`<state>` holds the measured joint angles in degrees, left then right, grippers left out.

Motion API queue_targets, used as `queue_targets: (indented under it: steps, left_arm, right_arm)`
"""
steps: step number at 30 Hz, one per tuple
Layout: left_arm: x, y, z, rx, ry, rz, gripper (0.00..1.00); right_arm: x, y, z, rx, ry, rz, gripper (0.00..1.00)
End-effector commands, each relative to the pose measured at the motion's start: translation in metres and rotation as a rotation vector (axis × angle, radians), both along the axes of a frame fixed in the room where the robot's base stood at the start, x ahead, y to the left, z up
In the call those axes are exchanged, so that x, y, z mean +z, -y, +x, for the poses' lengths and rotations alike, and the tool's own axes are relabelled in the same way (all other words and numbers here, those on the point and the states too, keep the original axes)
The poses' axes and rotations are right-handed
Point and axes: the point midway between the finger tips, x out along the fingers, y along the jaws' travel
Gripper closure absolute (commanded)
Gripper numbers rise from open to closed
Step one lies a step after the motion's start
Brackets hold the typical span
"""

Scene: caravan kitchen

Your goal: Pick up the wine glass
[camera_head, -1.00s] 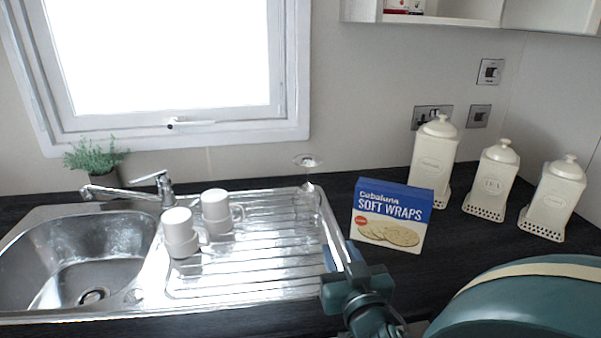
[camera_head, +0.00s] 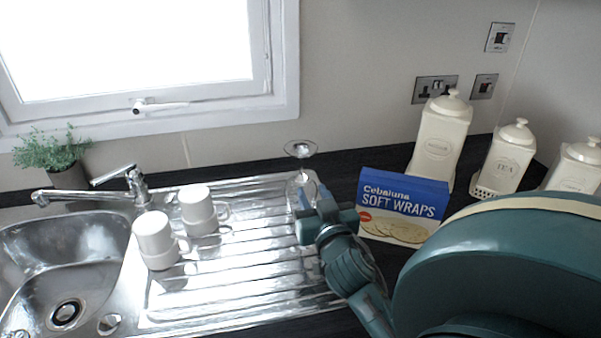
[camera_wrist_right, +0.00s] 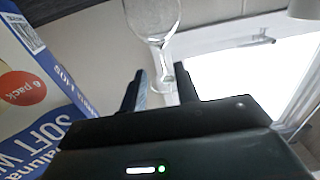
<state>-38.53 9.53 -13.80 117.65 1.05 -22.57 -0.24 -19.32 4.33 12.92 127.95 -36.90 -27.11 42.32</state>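The clear wine glass (camera_head: 301,178) stands upside down on the right side of the metal drainer, foot on top and bowl below. My right gripper (camera_head: 312,205) is right beside it in the head view, partly covering the bowl. In the right wrist view the glass (camera_wrist_right: 152,18) shows beyond the fingers, with its narrow part lined up in the gap between them. The right gripper (camera_wrist_right: 161,88) is open, its two dark fingers apart. I cannot tell whether the glass lies between the fingertips or just past them. My left gripper is not in view.
A Soft Wraps box (camera_head: 402,208) stands close to the right of my right gripper. White cups (camera_head: 157,239) are stacked on the drainer to the left, near the tap (camera_head: 130,186) and sink (camera_head: 66,262). Cream canisters (camera_head: 441,138) stand behind the box.

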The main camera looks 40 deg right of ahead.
Motion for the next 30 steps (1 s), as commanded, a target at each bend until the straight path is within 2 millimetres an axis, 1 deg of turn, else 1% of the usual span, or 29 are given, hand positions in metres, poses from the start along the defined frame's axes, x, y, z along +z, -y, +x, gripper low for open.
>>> queue_targets:
  steps: [1, 3, 7, 10, 14, 18, 21, 27, 30]
  left_arm:
    - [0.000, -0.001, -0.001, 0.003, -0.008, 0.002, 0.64]
    - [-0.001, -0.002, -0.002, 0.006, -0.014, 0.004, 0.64]
    - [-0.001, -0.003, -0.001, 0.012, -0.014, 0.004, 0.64]
    - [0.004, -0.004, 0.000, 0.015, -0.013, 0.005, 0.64]
    - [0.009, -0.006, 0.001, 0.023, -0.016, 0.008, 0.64]
    - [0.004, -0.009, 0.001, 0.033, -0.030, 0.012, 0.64]
    - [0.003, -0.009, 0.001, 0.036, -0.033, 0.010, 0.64]
    - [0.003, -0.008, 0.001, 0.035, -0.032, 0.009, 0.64]
    - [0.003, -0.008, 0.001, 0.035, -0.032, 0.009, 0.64]
  right_arm:
    - [0.002, 0.004, 0.008, 0.001, 0.001, -0.003, 0.69]
    - [0.001, 0.008, 0.016, 0.001, 0.001, 0.000, 0.69]
    - [0.001, 0.011, 0.023, 0.000, 0.000, -0.001, 0.69]
    - [0.003, 0.015, 0.031, 0.000, 0.000, -0.001, 0.69]
    - [0.006, 0.022, 0.050, 0.000, 0.000, -0.002, 0.69]
    - [0.003, 0.030, 0.066, 0.001, -0.001, -0.002, 0.69]
    - [0.002, 0.032, 0.070, 0.001, 0.000, -0.001, 0.69]
    - [0.002, 0.032, 0.070, 0.001, -0.001, 0.000, 0.69]
    - [0.002, 0.032, 0.070, 0.001, -0.001, 0.000, 0.77]
